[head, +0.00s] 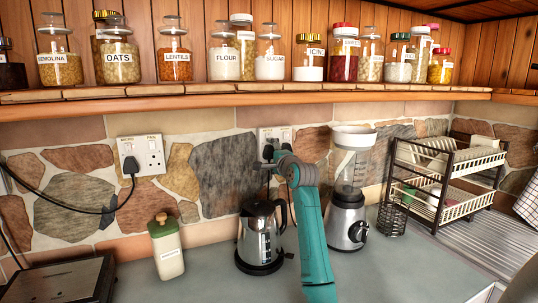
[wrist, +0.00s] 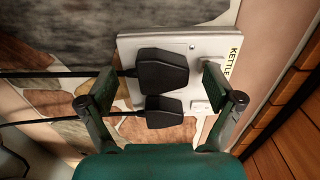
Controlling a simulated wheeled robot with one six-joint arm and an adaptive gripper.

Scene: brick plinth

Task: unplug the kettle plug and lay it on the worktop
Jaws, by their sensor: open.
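The kettle plug (wrist: 162,70) is black and sits in a white double socket plate (wrist: 195,45) beside the label KETTLE. It is the upper of two black plugs in the wrist view; the other plug (wrist: 164,112) is just below it. My gripper (wrist: 160,78) is open, with one finger on each side of the kettle plug and gaps between. In the head view my gripper (head: 270,163) is at the wall socket (head: 276,134), and my arm partly hides the plugs. The kettle (head: 261,236) stands on the grey worktop (head: 400,272) below.
A blender (head: 350,200) stands right of my arm, with a dish rack (head: 445,180) beyond it. A cream canister (head: 166,248) is left of the kettle. Another socket (head: 142,155) holds a black plug. A jar shelf (head: 220,97) runs above. The worktop front right of my arm is clear.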

